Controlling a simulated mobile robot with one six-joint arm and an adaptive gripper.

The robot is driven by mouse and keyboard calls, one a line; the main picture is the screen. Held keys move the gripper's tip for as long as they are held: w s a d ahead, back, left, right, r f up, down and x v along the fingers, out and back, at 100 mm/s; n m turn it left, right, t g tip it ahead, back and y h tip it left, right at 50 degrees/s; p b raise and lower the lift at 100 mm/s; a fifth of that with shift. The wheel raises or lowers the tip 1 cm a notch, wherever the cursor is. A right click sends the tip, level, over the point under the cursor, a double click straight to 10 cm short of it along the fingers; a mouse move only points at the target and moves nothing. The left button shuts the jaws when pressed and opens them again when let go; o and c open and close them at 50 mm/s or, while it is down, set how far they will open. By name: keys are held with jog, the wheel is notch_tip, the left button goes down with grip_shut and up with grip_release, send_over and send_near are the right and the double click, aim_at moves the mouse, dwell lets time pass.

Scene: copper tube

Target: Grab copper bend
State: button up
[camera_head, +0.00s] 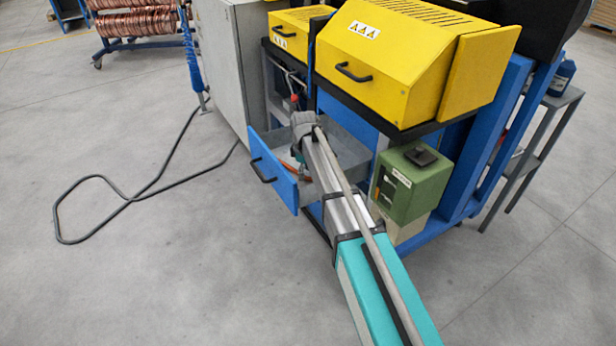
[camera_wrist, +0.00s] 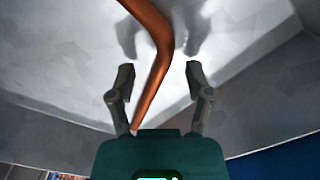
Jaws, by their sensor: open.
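The copper bend (camera_wrist: 163,45) is a bent copper tube lying in the open grey drawer (camera_wrist: 60,85). In the wrist view it comes in from the top, bends at mid-picture and runs down to the lower left. My gripper (camera_wrist: 160,68) is open, with one finger on each side of the bend; neither finger visibly touches it. The bend's lower end reaches the gripper body's edge.
The drawer's blue front (camera_head: 272,175) with a black handle stands out from the machine. Yellow covers (camera_head: 395,65) overhang behind, and a green box (camera_head: 405,185) stands right of my arm. A dark cable (camera_head: 125,200) lies on the otherwise open floor at left.

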jog(key=shift+f, duration=0.45)
dwell(0.3)
grip_shut()
